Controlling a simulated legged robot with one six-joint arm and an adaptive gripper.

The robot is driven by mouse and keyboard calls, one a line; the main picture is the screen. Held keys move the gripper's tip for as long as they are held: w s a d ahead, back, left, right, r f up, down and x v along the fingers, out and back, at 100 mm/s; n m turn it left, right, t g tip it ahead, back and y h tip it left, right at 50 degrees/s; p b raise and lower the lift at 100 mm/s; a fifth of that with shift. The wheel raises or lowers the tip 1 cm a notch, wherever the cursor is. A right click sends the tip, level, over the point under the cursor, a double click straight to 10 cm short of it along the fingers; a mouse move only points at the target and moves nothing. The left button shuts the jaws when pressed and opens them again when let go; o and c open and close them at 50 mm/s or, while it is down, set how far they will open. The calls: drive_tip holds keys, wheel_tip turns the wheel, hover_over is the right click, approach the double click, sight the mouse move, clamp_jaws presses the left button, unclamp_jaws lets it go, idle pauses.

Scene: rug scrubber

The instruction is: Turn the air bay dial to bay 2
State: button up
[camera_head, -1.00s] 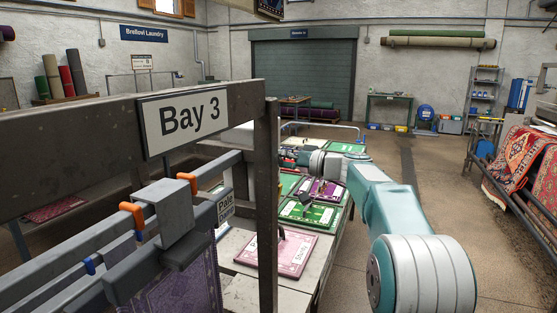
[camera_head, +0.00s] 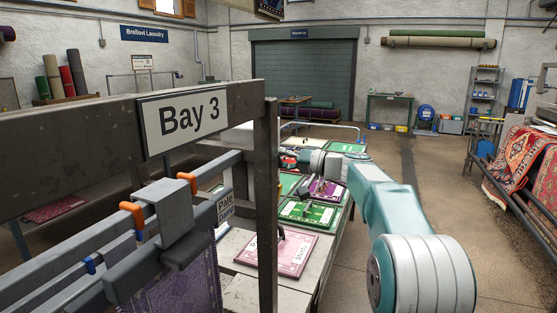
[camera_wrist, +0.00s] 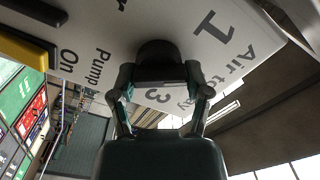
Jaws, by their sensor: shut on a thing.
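The air bay dial is a dark rounded knob (camera_wrist: 158,52) on a white panel (camera_wrist: 205,45) in the wrist view. The panel is marked "Air to bay", with "1" above right of the knob and "3" below it. My gripper (camera_wrist: 160,74) has a finger on each side of the knob and is shut on it. The dial's pointer and the "2" mark are hidden, so I cannot tell its setting.
A yellow and black part (camera_wrist: 25,48) sits beside the "Pump On" lettering. In the head view, a dark frame with a "Bay 3" sign (camera_head: 189,121) stands close at left. Tables with a pink board (camera_head: 275,252) and green boards run behind it. Open floor (camera_head: 425,195) lies to the right.

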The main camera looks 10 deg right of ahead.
drive_tip(key=m, duration=0.6)
drive_tip(key=shift+w+d+f+m, duration=0.1)
drive_tip(key=shift+w+f+m, duration=0.05)
drive_tip(key=shift+f+m, duration=0.2)
idle(0.4)
drive_tip(key=o, duration=1.2)
drive_tip(key=shift+f, duration=0.1)
drive_tip(key=shift+c, duration=0.2)
drive_tip(key=shift+d+r, duration=0.1)
drive_tip(key=shift+r, duration=0.1)
drive_tip(key=v, duration=1.2)
drive_tip(key=shift+f, duration=0.1)
